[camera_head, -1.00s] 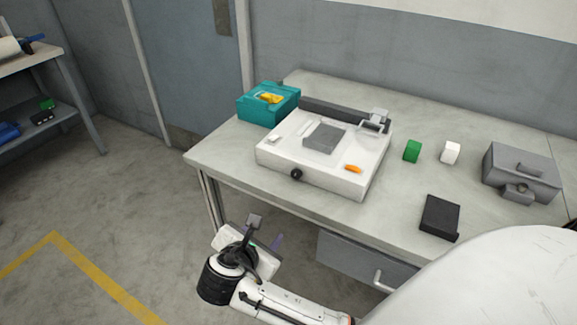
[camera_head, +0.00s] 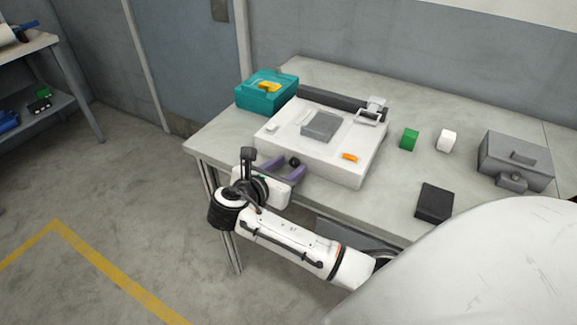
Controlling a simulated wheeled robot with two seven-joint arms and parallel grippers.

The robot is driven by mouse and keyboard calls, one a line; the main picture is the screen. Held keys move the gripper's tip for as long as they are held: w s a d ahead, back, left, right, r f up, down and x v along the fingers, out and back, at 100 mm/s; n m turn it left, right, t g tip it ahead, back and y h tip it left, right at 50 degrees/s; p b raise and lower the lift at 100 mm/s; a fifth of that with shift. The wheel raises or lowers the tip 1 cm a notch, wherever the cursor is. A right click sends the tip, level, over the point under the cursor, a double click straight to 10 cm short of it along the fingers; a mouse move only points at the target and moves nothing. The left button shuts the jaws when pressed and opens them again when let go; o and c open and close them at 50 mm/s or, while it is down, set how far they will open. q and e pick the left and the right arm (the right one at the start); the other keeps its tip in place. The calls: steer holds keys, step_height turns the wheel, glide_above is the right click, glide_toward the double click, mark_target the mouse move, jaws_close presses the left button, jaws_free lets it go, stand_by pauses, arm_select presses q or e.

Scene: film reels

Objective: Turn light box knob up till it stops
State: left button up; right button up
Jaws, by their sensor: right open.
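The light box (camera_head: 352,172) is a white box on the table, with a grey square plate on its top. Its black knob (camera_head: 294,162) is on the front face, toward the left. My right gripper (camera_head: 292,169) is in front of that face, with its purple fingers open and spread around the knob. I cannot tell whether the fingers touch the knob. My left gripper is not in the picture.
A teal bin (camera_head: 266,92) with yellow things in it stands behind the box's left corner.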

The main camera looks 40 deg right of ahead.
steer(key=shift+d+f, duration=0.1)
steer(key=shift+d, duration=0.05)
steer(key=shift+c, duration=0.4)
jaws_close()
steer(key=shift+s+m+t, duration=0.1)
steer(key=shift+m+t, duration=0.8)
steer(key=shift+m, duration=0.2)
steer(key=shift+s+d+f+m+t+y, duration=0.1)
steer(key=shift+m+t+y, duration=0.3)
steer(key=shift+m+t, duration=0.55)
steer(key=shift+m+g, duration=0.25)
steer(key=shift+m, duration=0.1)
